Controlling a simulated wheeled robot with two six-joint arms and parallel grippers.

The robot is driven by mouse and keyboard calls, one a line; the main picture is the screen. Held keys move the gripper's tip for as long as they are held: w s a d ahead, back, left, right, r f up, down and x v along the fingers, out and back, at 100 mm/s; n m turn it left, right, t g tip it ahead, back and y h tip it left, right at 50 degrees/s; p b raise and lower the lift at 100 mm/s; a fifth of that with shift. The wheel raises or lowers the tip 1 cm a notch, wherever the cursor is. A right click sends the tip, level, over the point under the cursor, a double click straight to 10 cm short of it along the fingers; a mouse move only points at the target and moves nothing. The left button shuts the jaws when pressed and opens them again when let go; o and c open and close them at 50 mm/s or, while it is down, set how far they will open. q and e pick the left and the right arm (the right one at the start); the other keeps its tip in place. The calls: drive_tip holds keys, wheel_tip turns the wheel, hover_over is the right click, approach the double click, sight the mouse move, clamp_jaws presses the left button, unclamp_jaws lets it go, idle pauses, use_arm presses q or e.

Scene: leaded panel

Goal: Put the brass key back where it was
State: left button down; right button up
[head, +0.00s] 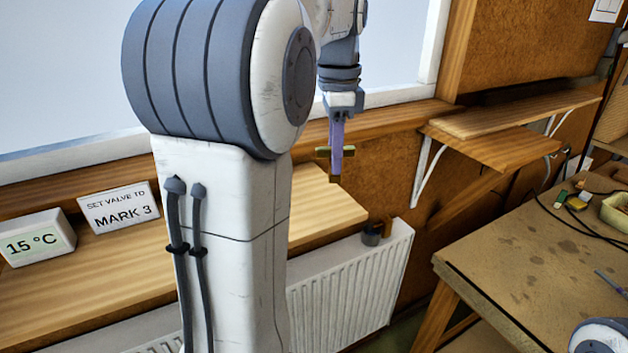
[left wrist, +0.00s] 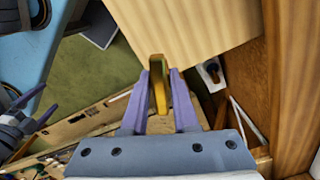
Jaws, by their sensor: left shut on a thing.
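My left gripper (head: 336,165) is shut on the brass key (head: 322,152), holding it in the air in front of the brown wall, above the radiator. In the left wrist view the key (left wrist: 158,88) stands edge-on between the two purple fingers (left wrist: 160,80), above the edge of a wooden sill. The fingers hide part of the key. My right gripper (left wrist: 42,104) shows at the left of the left wrist view, its purple fingers apart with nothing seen between them.
A wooden sill (head: 325,200) carries a "SET VALVE TO MARK 3" sign (head: 118,208) and a 15 °C display (head: 35,238). A dark knob (head: 372,234) sits atop the white radiator (head: 345,290). Wall shelves (head: 500,148) and a cluttered workbench (head: 510,250) stand right.

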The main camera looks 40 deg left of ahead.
use_arm(q)
drive_tip(key=a+f, duration=0.1)
drive_tip(key=s+a, duration=0.1)
drive_tip(key=s+a+f, duration=0.1)
drive_tip(key=a, duration=0.1)
drive_tip(key=shift+f+p, duration=0.35)
drive_tip(key=shift+p, duration=0.05)
wheel_tip(320, 180, down, 3)
drive_tip(key=shift+f+p, duration=0.1)
drive_tip(key=shift+p, duration=0.45)
drive_tip(key=shift+f, duration=0.3)
drive_tip(key=shift+f, duration=0.1)
drive_tip(key=shift+f, duration=0.1)
drive_tip(key=c, duration=0.7)
unclamp_jaws()
